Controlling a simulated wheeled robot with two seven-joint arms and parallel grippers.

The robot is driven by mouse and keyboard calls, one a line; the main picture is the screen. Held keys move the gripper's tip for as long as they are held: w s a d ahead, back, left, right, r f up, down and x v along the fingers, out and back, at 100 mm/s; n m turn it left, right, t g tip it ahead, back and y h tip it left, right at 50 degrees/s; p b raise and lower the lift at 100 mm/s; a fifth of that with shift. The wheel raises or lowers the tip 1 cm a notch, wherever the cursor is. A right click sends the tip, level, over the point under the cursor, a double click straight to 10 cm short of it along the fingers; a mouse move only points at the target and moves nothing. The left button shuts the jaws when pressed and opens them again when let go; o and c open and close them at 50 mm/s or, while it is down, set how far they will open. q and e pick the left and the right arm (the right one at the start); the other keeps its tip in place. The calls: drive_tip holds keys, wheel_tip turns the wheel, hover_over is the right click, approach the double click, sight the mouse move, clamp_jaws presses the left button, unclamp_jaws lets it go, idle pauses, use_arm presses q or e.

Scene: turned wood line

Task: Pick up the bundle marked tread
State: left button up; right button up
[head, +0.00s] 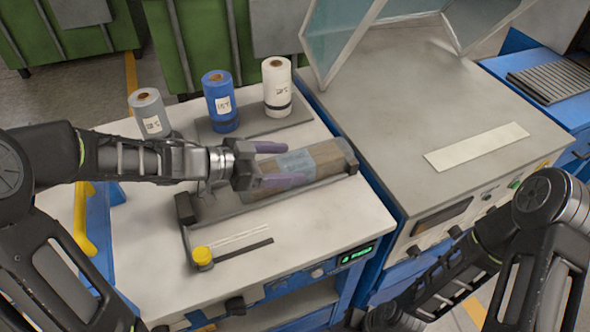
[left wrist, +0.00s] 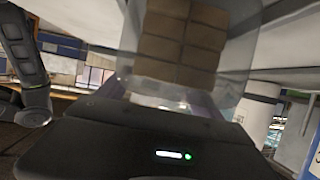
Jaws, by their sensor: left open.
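A bundle of brown wood pieces (head: 328,158) with a pale blue band lies on the bench, against a dark rail. Any marking on it is too small to read. My left gripper (head: 278,165) is open at the bundle's left end, its purple fingers apart on the far and near sides of it. I cannot tell whether they touch it. In the left wrist view the stacked wood ends (left wrist: 182,40) show in clear film, beyond the gripper's dark body. My right arm is at the lower right of the head view; its fingers are out of view.
Rolls in grey (head: 150,113), blue (head: 219,102) and white (head: 277,88) stand behind the bundle. A yellow knob (head: 202,256) sits at the bench front. A grey-topped machine (head: 400,90) stands to the right, with a pale strip (head: 476,147) on it.

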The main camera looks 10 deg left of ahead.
sight(318, 161)
use_arm(q)
drive_tip(key=x, duration=0.3)
drive_tip(key=shift+a, duration=0.1)
idle(0.4)
clamp_jaws()
idle(0.7)
